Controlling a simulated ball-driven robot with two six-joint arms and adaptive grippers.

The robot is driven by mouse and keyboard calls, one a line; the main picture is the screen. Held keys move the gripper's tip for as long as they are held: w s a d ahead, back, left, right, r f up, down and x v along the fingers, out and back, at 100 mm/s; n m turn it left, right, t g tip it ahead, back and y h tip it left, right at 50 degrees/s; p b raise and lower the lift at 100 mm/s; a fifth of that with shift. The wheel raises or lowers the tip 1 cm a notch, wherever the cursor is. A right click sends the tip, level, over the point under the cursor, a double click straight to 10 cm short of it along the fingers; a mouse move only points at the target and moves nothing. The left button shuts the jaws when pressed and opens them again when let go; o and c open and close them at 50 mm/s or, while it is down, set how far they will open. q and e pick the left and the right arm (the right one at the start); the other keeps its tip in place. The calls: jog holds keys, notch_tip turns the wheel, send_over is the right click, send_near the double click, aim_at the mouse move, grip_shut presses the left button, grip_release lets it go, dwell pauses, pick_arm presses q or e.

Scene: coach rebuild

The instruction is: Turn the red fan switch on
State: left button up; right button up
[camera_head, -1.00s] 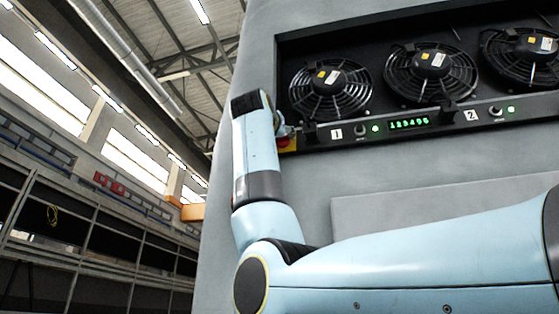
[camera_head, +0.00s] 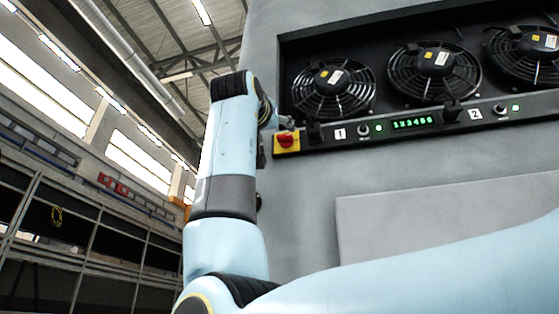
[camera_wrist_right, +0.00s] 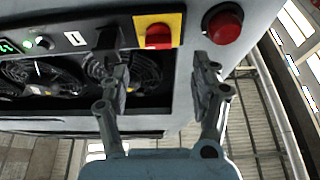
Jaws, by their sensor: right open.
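The red switch (camera_head: 286,141) sits on a yellow plate at the left end of the fan panel. In the right wrist view the red switch (camera_wrist_right: 158,36) shows near the top middle, beyond the fingers. Its on or off setting cannot be read. My right gripper (camera_wrist_right: 160,68) is open and empty, its two fingers apart, with the switch lying beyond the gap between them. No contact shows. In the head view my right gripper (camera_head: 284,123) is mostly hidden behind the wrist, just above the yellow plate. My left gripper is not in view.
Several caged fans (camera_head: 333,88) sit in the recess above the panel (camera_head: 350,143), which has a green display (camera_head: 413,122) and small knobs. A round red button (camera_wrist_right: 223,23) stands beside the yellow plate in the wrist view. A grey raised cover (camera_head: 430,215) lies below.

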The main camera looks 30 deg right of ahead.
jog(key=shift+v, duration=1.8)
jog(key=shift+d, duration=0.1)
